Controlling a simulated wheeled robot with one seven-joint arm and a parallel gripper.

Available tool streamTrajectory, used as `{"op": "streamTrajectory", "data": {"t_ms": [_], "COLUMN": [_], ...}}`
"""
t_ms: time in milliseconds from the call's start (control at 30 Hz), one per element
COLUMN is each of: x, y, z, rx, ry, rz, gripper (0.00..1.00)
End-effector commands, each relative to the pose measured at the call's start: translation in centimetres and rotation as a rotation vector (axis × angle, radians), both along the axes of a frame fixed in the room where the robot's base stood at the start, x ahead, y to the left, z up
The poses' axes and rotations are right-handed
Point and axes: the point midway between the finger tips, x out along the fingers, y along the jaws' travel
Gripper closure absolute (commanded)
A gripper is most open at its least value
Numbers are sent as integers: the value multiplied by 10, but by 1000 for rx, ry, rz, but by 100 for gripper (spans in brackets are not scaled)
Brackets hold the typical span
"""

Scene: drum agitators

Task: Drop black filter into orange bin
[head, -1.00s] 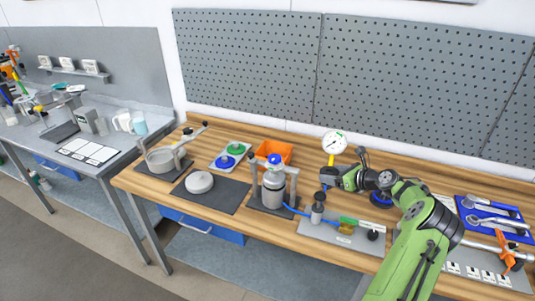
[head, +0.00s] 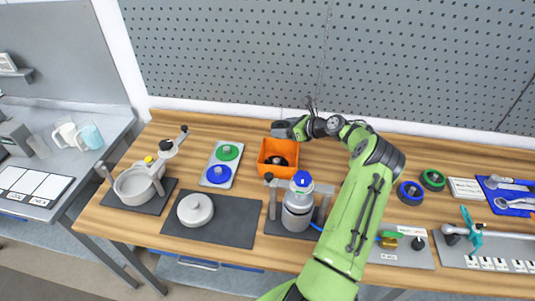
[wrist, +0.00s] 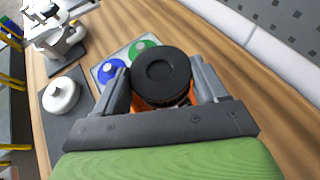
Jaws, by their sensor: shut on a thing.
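The black filter (wrist: 160,72) is a round dark disc. In the wrist view my gripper (wrist: 163,88) is shut on it, with a grey finger on each side. The orange bin (wrist: 137,103) shows in part below and behind the filter. In the head view the open-topped orange bin (head: 264,170) stands on the bench, and my gripper (head: 284,129) appears at its back edge. A dark round thing (head: 277,160) shows within the bin's outline. I cannot tell whether it lies inside.
A tray with green and blue discs (head: 219,165) lies left of the bin. A steel vessel in a stand (head: 298,205) is in front of it. A white round lid (head: 195,209) lies on a dark mat. The pegboard (head: 420,65) stands behind. Bare wood shows around the bin.

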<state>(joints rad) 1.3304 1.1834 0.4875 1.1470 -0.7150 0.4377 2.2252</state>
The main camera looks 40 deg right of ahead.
Motion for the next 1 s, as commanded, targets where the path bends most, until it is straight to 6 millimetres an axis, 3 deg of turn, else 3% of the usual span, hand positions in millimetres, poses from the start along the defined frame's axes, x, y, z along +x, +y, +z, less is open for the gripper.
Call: {"op": "streamTrajectory", "data": {"t_ms": [400, 700, 733, 900, 1000], "x": [-1, -1, -1, -1, -1], "y": [0, 0, 0, 0, 0], "z": [-59, -59, -59, -59, -59], "rx": [1, 0, 0, 0, 0], "ry": [1, 0, 0, 0, 0], "rz": [0, -1, -1, -1, -1], "gripper": [57, 57, 24, 0, 0]}}
